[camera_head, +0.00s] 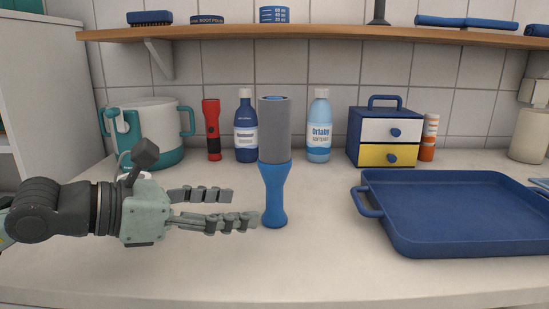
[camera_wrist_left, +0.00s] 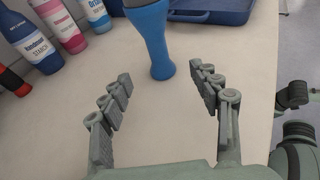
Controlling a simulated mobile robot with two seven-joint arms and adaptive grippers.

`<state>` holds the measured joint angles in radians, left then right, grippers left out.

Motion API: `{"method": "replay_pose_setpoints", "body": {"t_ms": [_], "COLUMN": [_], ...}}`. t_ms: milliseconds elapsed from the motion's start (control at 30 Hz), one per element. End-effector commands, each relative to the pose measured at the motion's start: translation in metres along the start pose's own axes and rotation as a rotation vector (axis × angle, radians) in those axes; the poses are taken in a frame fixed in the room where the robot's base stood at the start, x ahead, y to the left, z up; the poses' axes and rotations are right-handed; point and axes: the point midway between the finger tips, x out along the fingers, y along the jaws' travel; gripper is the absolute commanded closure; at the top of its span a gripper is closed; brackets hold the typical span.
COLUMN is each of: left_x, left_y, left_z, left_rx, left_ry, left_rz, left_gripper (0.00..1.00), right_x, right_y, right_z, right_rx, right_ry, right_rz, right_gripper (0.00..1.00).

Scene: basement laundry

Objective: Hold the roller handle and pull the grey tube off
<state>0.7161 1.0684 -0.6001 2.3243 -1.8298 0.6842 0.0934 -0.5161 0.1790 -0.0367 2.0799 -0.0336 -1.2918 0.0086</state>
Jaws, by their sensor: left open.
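The roller stands upright on the counter, with a blue handle (camera_head: 274,195) below and a grey tube (camera_head: 275,130) on top. In the left wrist view the blue handle (camera_wrist_left: 151,42) stands ahead, beyond the fingertips; most of the tube is out of that picture. My left gripper (camera_head: 245,209) reaches in from the left, level with the lower handle. Its fingers are open and empty, with the tips close to the handle. In the left wrist view my left gripper (camera_wrist_left: 160,86) has one finger on each side of the line to the handle. My right gripper is not in view.
A blue tray (camera_head: 385,240) lies to the right. Behind stand a teal and white container (camera_head: 155,125), a red flashlight (camera_head: 212,130), bottles (camera_head: 246,130) and a small drawer box (camera_head: 382,122). The counter in front is clear. A shelf (camera_head: 330,34) runs above.

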Motion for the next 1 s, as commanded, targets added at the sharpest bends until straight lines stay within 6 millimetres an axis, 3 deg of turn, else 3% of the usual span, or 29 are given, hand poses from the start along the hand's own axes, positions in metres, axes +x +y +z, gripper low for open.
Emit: {"method": "replay_pose_setpoints", "body": {"t_ms": [233,500,933,1000], "left_x": [0.038,0.068,0.075,0.075], "left_y": [-0.002,-0.001,-0.001,-0.001], "left_z": [0.003,0.000,0.001,0.001], "left_rx": [-0.002,-0.001,-0.001,-0.001], "left_ry": [-0.002,-0.002,-0.001,-0.001], "left_rz": [-0.004,-0.002,-0.001,-0.001], "left_gripper": [0.38,0.38,0.38,0.44], "right_x": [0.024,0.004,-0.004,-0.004], "right_y": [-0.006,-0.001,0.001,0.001], "right_z": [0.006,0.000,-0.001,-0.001], "right_rx": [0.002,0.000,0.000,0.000], "right_ry": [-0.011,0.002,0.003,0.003], "right_rz": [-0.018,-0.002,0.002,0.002], "right_gripper": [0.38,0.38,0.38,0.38]}}
